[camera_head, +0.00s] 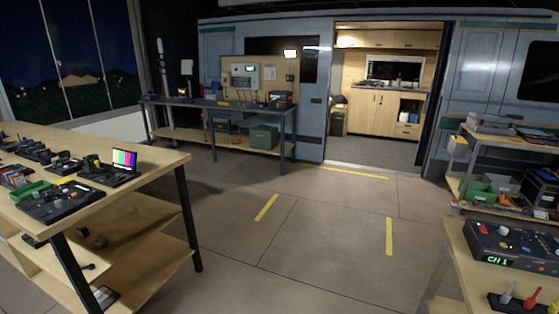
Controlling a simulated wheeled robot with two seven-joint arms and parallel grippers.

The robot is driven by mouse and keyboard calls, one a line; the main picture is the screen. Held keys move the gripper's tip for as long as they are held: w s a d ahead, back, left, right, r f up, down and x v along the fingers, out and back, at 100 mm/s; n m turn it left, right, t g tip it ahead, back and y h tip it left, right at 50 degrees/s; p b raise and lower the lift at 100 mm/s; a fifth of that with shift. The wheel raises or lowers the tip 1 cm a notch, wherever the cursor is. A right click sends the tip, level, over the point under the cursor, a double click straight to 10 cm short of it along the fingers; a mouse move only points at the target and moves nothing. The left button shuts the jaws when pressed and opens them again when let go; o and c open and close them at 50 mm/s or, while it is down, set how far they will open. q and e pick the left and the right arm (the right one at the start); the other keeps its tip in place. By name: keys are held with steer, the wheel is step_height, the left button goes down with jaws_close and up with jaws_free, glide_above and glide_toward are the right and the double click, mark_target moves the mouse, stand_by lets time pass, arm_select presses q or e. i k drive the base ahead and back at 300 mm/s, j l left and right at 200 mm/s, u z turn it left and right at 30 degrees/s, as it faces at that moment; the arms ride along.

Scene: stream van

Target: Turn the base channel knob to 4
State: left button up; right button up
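A dark box (478,250) with a lit green display (495,260) reading "CH 1" stands on a wooden table at the lower right. A light-coloured knob (503,231) sits on its top panel among other small controls. This may be the base channel knob, but the labels are too small to read, and the knob's pointer cannot be made out. Neither of my grippers shows in the head view.
In front of the box is a small panel with grey and red levers (532,297). A wooden table (165,160) with several control devices stands at the left. The floor (320,235) between the tables is clear, with yellow tape marks. A van with an open doorway stands behind.

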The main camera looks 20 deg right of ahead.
mark_target(503, 232)
steer(key=i+z, duration=0.15)
steer(key=z, duration=0.3)
steer(key=i+z, duration=0.15)
steer(key=z, duration=0.3)
steer(key=i+z, duration=0.1)
steer(key=z, duration=0.35)
steer(key=i+j+z, duration=0.15)
steer(key=z, duration=0.3)
steer(key=i+j+z, duration=0.1)
steer(key=z, duration=0.35)
steer(key=j+z, duration=0.2)
steer(key=z, duration=0.2)
